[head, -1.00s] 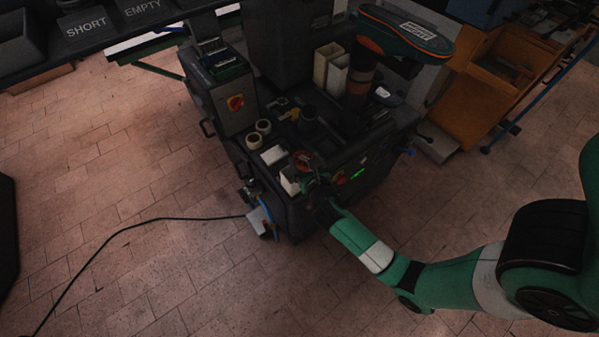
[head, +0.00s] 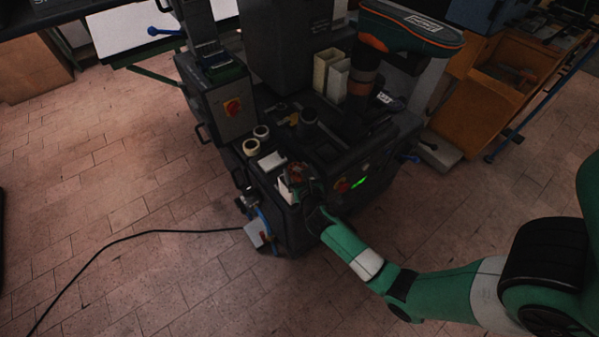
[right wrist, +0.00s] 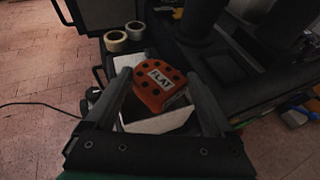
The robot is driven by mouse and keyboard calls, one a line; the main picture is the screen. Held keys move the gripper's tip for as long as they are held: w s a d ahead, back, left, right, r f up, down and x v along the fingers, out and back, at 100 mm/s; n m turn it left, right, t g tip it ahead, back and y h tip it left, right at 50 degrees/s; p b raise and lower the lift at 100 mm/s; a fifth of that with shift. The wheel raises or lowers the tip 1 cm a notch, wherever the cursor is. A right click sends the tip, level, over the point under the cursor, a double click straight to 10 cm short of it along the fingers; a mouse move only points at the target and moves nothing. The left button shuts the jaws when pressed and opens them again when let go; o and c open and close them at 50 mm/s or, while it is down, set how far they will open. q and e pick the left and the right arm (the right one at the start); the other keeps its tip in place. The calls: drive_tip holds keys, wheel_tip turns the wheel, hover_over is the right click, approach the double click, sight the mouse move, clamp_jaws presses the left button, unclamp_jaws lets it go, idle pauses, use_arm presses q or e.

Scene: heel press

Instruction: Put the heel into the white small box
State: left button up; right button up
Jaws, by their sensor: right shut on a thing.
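The heel is an orange-red block with dark holes and a "FLAT" label (right wrist: 158,86); in the head view it is a small reddish shape (head: 297,173). My right gripper (right wrist: 161,80) is shut on it, one finger on each side. It also shows, dark and small, in the head view (head: 303,183). The white small box (right wrist: 158,123) lies directly below the heel in the wrist view, its near wall showing and part of its opening hidden. In the head view the box (head: 286,192) stands at the machine's front edge. I cannot tell whether the heel touches it. My left gripper is not in view.
Two tape rolls (head: 256,140) and a flat white piece (head: 271,161) lie left of the heel on the machine top. Tall cream containers (head: 337,80) stand farther back. A black cable (head: 130,236) runs over the floor.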

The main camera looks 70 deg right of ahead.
drive_tip(key=shift+f, duration=0.5)
drive_tip(key=o, duration=1.1)
drive_tip(key=shift+r, duration=0.2)
drive_tip(key=p+v, duration=0.5)
drive_tip(key=v, duration=0.7)
drive_tip(key=shift+r, duration=0.5)
